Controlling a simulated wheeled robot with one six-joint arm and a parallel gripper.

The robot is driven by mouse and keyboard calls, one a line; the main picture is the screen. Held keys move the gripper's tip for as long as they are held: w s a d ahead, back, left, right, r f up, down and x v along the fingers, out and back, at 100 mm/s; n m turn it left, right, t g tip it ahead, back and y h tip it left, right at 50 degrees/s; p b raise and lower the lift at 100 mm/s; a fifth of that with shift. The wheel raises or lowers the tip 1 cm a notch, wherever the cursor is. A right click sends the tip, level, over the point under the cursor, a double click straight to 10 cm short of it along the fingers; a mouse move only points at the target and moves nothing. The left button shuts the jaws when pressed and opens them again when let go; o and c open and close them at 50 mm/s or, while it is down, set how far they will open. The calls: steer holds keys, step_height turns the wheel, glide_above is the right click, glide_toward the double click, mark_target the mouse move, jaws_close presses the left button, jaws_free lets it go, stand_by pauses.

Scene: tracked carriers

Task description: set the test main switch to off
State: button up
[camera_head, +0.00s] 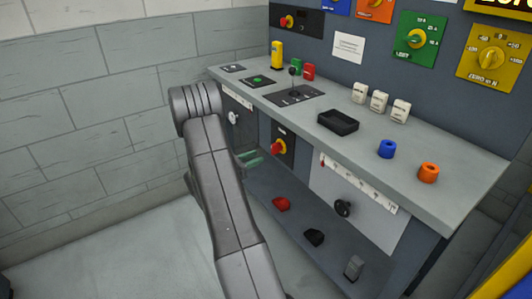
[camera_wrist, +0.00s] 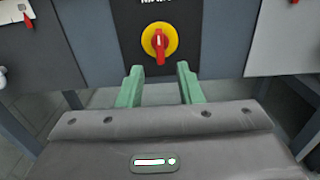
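A rotary switch (camera_wrist: 160,41) with a red handle on a yellow disc sits on a dark front panel; the lettering above it is cut off but looks like "MAIN". Its handle stands upright, with a white mark. The switch also shows in the head view (camera_head: 279,147), below the bench top. My gripper (camera_wrist: 159,69) has green fingers, spread apart with nothing between them. It is in front of the switch and lower in the picture, not touching it. In the head view the fingers (camera_head: 249,158) show partly beside my arm.
A second red-and-yellow switch (camera_head: 287,21) is on the upper back panel. The bench top (camera_head: 455,190) overhangs the front panel and holds a black tray (camera_head: 338,122) and several small items. A lower shelf (camera_head: 330,245) carries a red piece (camera_head: 282,203) and dark pieces.

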mark_target(273, 150)
steer(key=v, duration=0.5)
steer(key=shift+s+a, duration=0.1)
steer(key=shift+a, duration=0.05)
steer(key=x, duration=1.4)
steer(key=shift+b, duration=0.4)
